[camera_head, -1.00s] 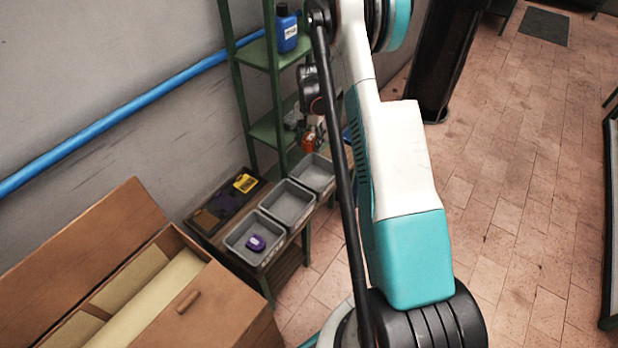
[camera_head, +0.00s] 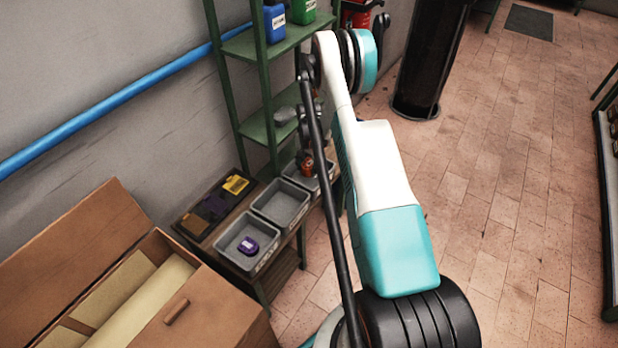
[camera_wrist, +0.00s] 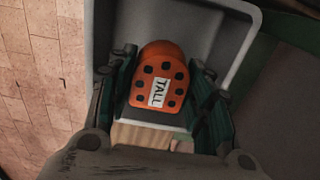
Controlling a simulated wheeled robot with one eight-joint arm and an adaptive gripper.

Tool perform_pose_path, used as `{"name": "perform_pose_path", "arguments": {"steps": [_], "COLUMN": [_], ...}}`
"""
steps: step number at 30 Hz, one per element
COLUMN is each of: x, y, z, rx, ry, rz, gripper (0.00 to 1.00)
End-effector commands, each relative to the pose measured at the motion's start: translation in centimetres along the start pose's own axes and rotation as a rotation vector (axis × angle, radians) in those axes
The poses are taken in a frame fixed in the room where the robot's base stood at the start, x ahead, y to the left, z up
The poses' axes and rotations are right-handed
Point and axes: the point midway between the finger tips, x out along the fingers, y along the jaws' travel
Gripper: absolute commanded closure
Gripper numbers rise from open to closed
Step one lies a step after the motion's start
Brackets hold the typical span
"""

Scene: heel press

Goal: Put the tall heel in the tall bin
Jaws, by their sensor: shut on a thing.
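My gripper (camera_wrist: 162,78) is shut on the orange tall heel (camera_wrist: 158,84), which has dark dots and a white TALL label. In the head view the heel (camera_head: 306,167) is a small orange shape at the far end of the row of grey bins. It is held over or inside the farthest bin (camera_head: 326,184); I cannot tell its exact height. In the wrist view, that grey bin's wall (camera_wrist: 243,52) surrounds the far side of the heel. No bin label is readable, so I cannot confirm which bin is the tall one.
The middle bin (camera_head: 280,221) looks empty, and the nearest bin (camera_head: 229,259) holds a purple heel (camera_head: 248,245). Yellow, purple and brown patches lie on a dark panel behind the bins. A green shelf (camera_head: 262,92) rises close behind my gripper. An open brown box (camera_head: 205,303) stands in front.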

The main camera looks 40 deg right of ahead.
Motion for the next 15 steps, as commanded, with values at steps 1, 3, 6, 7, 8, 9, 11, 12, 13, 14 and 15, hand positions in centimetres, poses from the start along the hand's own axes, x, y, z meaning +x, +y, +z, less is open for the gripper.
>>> {"name": "perform_pose_path", "arguments": {"steps": [1, 3, 6, 7, 8, 9, 11, 12, 13, 14, 15], "x": [0.6, 0.8, 1.4, 1.7, 2.1, 2.7, 3.6, 4.3, 4.7, 4.9, 5.1], "y": [0.0, 0.0, 0.0, 0.0, 0.0, 0.0, 0.0, 0.0, 0.0, 0.0, 0.0], "z": [0.0, 0.0, 0.0, 0.0, 0.0, 0.0, 0.0, 0.0, 0.0, 0.0, 0.0], "rx": [0.000, 0.000, 0.000, 0.000, 0.000, 0.000, 0.000, 0.000, 0.000, 0.000, 0.000], "ry": [0.000, 0.000, 0.000, 0.000, 0.000, 0.000, 0.000, 0.000, 0.000, 0.000, 0.000], "rz": [0.000, 0.000, 0.000, 0.000, 0.000, 0.000, 0.000, 0.000, 0.000, 0.000, 0.000], "gripper": [0.80, 0.80, 0.80, 0.80, 0.80, 0.80, 0.80, 0.80, 0.80, 0.80, 0.80]}}
